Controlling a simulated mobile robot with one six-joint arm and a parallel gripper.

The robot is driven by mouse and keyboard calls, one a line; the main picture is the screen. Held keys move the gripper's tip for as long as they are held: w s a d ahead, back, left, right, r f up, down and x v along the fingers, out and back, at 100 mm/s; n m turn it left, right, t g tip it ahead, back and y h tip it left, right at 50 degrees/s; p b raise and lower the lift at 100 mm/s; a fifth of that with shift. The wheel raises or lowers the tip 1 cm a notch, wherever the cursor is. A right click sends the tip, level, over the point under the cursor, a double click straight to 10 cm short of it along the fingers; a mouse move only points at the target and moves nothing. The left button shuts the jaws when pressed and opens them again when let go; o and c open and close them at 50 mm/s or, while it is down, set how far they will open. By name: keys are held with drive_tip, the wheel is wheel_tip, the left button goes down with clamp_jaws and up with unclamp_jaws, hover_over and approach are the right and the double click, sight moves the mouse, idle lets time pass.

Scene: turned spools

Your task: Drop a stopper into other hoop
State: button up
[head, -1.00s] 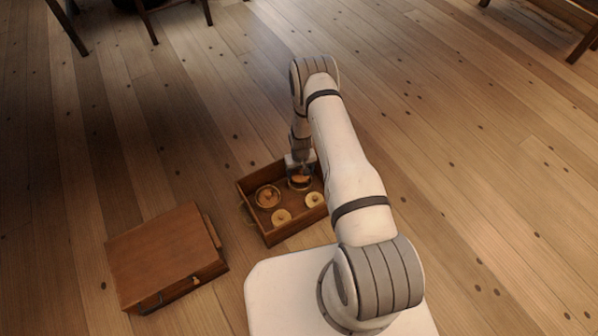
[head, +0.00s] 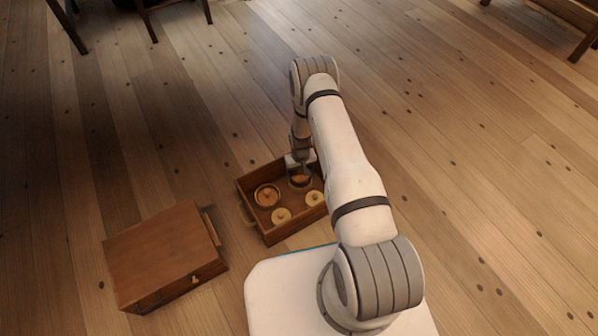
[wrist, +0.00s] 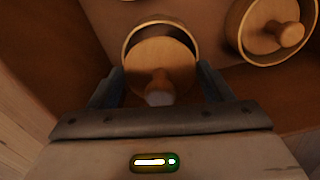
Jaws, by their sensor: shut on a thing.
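My gripper (wrist: 158,85) points down over the far right part of an open wooden drawer-like tray (head: 250,223). Its fingers are shut on a round wooden stopper (wrist: 160,62) with a knob, which also shows in the head view (head: 300,179). A hoop (wrist: 163,24) rims the stopper's far side; a dark gap shows between them. I cannot tell how deep the stopper sits in it. The other hoop (head: 258,202) stands at the tray's left with a knobbed stopper (head: 268,196) inside; this pair shows at the wrist view's upper right, the hoop (wrist: 236,38) around its stopper (wrist: 268,38).
Two pale discs with knobs (head: 281,216) (head: 314,198) lie in the tray's near part. The tray walls stand close around my gripper. A closed wooden box (head: 165,252) stands to the left. Open plank floor lies beyond, with chair legs (head: 145,22) at the back.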

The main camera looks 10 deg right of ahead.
drive_tip(key=shift+f, duration=0.15)
drive_tip(key=shift+f+b, duration=0.35)
drive_tip(key=shift+b, duration=0.2)
drive_tip(key=shift+f+b, duration=0.2)
drive_tip(key=shift+b, duration=0.1)
idle(0.5)
drive_tip(key=o, duration=1.1)
drive_tip(key=shift+o, duration=0.2)
drive_tip(key=shift+w+r, duration=0.1)
drive_tip(key=shift+r, duration=0.1)
drive_tip(key=shift+r+p, duration=0.4)
drive_tip(key=shift+r, duration=0.15)
drive_tip(key=shift+r, duration=0.15)
